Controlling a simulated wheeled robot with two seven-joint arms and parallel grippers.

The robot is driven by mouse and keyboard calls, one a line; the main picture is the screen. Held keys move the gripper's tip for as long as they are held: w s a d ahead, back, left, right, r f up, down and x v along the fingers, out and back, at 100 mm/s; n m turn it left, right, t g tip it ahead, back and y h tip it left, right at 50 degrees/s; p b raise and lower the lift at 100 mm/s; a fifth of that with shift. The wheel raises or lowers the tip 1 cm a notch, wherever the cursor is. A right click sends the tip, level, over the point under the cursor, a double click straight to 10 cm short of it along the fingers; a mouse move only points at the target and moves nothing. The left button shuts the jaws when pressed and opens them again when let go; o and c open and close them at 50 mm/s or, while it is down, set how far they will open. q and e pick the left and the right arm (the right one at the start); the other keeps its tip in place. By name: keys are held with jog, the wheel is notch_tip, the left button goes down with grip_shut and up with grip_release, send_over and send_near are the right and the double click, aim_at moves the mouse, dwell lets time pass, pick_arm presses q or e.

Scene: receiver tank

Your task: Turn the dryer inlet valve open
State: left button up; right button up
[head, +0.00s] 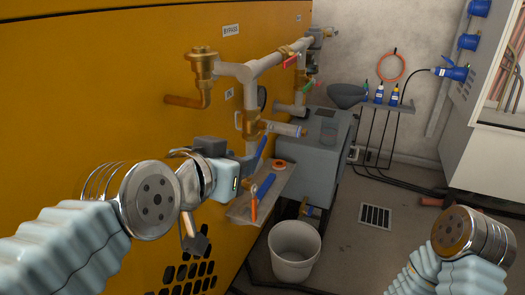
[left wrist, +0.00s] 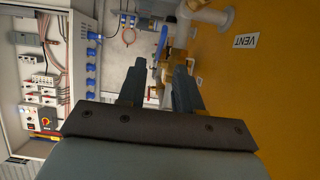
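A lever with a blue handle (head: 260,151) hangs steeply below a brass fitting (head: 251,126) on the grey pipe along the yellow cabinet. I cannot read a tag that marks it as the dryer inlet valve. A red-handled valve (head: 290,62) and a green handle (head: 310,85) sit farther along. My left gripper (head: 205,147) is in front of the cabinet, nearer me than the blue handle. In the left wrist view its two fingers (left wrist: 158,82) are apart with nothing between them, and the blue handle (left wrist: 161,42) shows beyond, apart from them. My right gripper is out of view.
A brass relief fitting with an outlet pipe (head: 202,72) juts out above my left gripper. A small shelf (head: 240,208) with tools sits below the blue handle. A white bucket (head: 294,252) stands on the floor.

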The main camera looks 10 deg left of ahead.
aim_at(261, 152)
pick_arm(q)
jog(key=b+x, duration=0.1)
jog(key=x, duration=1)
jog(key=shift+w+f, duration=0.1)
jog(key=shift+f, duration=0.05)
grip_shut()
